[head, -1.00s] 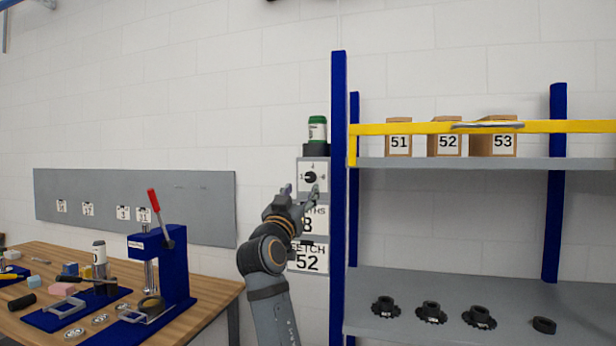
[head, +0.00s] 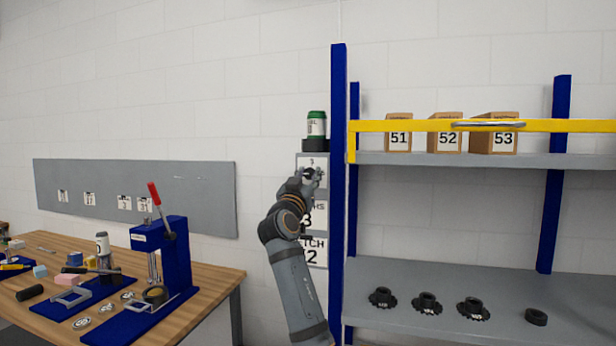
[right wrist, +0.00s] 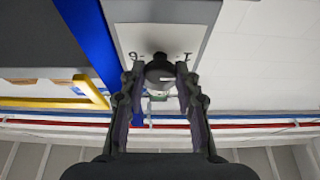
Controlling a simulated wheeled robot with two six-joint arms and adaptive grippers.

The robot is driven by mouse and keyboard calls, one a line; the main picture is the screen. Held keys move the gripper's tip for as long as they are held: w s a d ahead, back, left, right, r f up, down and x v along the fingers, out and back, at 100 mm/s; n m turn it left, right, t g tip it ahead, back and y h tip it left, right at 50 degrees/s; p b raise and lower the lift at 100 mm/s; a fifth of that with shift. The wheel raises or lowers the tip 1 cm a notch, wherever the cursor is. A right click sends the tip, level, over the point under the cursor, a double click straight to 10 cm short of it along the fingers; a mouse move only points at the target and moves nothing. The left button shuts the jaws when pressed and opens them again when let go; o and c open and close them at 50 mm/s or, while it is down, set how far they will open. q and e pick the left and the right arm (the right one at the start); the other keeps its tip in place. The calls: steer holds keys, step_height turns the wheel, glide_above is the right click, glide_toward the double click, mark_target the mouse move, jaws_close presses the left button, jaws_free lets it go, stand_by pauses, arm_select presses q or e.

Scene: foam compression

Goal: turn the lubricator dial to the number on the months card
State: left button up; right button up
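The lubricator (head: 317,125), a green-topped white can on a dark base, is fixed to the wall beside the blue shelf post. The dial plate (head: 304,160) is below it, mostly hidden by my right gripper (head: 312,174). In the right wrist view, the dark round dial knob (right wrist: 160,74) lies between the fingertips of my right gripper (right wrist: 160,82). The fingers look open, with slight gaps beside the knob. A white mark on the knob points right there. The months card (head: 319,216) is partly covered; its number shows only in part. My left gripper is out of view.
The blue shelf post (head: 338,200) stands close right of the dial. A yellow rail (head: 400,127) crosses the shelf front. A fetch card (head: 318,252) hangs below. The workbench (head: 215,285) with a blue press (head: 160,245) stands at left.

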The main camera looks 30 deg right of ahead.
jaws_close()
steer(key=m+b, duration=0.1)
steer(key=m+g+h+b, duration=0.1)
steer(key=m+b, duration=0.1)
steer(key=m+g+b, duration=0.1)
steer(key=b, duration=0.1)
steer(key=shift+f+m+h, duration=0.25)
steer(key=shift+m+h, duration=0.05)
steer(key=shift+m+g+b, duration=0.3)
steer(key=shift+m, duration=0.3)
steer(key=m, duration=0.1)
steer(key=m+g, duration=0.1)
steer(key=shift+r+m+h, duration=0.25)
steer(key=shift+m+h, duration=0.05)
steer(key=shift+r+m+g, duration=0.15)
steer(key=shift+m+g, duration=0.65)
steer(key=shift+m, duration=0.4)
steer(key=m+g+p, duration=0.1)
steer(key=m, duration=0.2)
steer(key=shift+w+a+r+p, duration=0.1)
steer(key=shift+p, duration=0.2)
steer(key=m+g+p, duration=0.1)
steer(key=m, duration=0.2)
steer(key=m+g+y+p, duration=0.1)
steer(key=m+p, duration=0.1)
steer(key=m, duration=0.1)
steer(key=shift+p, duration=0.3)
steer(key=shift+m+g+y+p, duration=0.45)
steer(key=shift+m+p, duration=0.25)
steer(key=shift+m, duration=0.6)
